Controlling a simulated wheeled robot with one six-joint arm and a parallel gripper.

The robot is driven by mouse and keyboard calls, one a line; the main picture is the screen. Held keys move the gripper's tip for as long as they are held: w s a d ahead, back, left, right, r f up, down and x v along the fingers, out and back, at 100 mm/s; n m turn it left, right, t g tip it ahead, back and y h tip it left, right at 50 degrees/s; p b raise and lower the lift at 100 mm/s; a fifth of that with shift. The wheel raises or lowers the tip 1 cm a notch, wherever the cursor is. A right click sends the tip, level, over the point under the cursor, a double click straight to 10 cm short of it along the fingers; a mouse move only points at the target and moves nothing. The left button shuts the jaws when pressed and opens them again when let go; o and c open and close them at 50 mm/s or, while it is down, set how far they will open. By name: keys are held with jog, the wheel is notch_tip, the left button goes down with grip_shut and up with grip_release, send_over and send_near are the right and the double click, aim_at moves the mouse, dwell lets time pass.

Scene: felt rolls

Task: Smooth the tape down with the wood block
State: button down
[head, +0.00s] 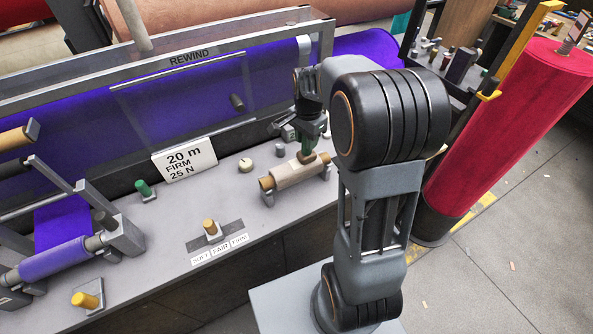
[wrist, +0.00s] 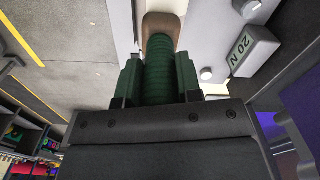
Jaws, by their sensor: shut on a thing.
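My gripper (head: 308,140) is shut on the green ribbed handle (wrist: 160,65) of the wood block, between its two green finger pads in the wrist view. The brown wood block (wrist: 161,24) is at the handle's far end. In the head view the wood block (head: 309,157) is at the right part of the cream-wrapped roll (head: 290,173), on its upper side. I cannot tell whether it touches the roll. The roll lies across supports on the grey bench, with its tan core showing at both ends. The tape cannot be told apart from the pale wrapping.
The grey bench (head: 170,225) carries a "20 m FIRM 25 N" sign (head: 185,159), a green knob (head: 144,190), a yellow knob (head: 87,300) and a purple roll (head: 55,257). A metal rewind frame stands behind. A large red roll (head: 505,125) stands at right.

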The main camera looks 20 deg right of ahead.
jog(key=shift+s+a+f, duration=0.1)
jog(key=shift+a, duration=0.9)
jog(key=shift+s+f, duration=0.1)
jog(key=shift+f, duration=0.05)
notch_tip(320, 180, up, 6)
jog(key=p, duration=0.4)
dwell(0.5)
